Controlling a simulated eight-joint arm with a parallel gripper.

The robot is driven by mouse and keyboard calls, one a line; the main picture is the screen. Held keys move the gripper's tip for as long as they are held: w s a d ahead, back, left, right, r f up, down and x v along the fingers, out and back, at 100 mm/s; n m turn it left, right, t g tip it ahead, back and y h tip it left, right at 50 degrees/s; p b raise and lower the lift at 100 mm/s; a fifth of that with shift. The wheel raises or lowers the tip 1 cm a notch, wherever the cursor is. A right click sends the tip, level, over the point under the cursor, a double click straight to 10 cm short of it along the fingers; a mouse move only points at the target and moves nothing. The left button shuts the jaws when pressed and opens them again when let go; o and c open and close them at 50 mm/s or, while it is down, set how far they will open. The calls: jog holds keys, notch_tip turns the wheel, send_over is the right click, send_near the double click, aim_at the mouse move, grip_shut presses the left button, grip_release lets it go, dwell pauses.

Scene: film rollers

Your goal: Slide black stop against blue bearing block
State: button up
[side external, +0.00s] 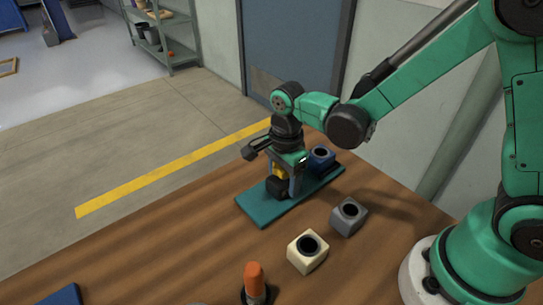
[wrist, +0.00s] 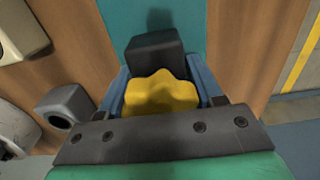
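The black stop (side external: 277,187) stands on the teal plate (side external: 262,212), with a yellow lobed part (side external: 279,171) at it. The wrist view shows the black stop (wrist: 153,48) just beyond the yellow part (wrist: 160,95). The blue bearing block (side external: 321,157), with a dark round bore, is at the plate's far right end, apart from the stop. My gripper (side external: 288,180) points down over the plate. In the wrist view its blue-grey fingers (wrist: 160,85) flank the yellow part closely. I cannot tell whether they press on it.
A grey bored block (side external: 348,217) and a cream bored block (side external: 307,252) stand on the wooden table in front of the plate. An orange-topped piece (side external: 255,283) is at the near edge. A blue piece (side external: 62,296) is at lower left. The table left of the plate is clear.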

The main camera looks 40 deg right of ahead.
grip_shut()
jog(key=shift+d, duration=2.35)
jog(key=o, duration=0.8)
grip_release()
jog(key=shift+r, duration=2.8)
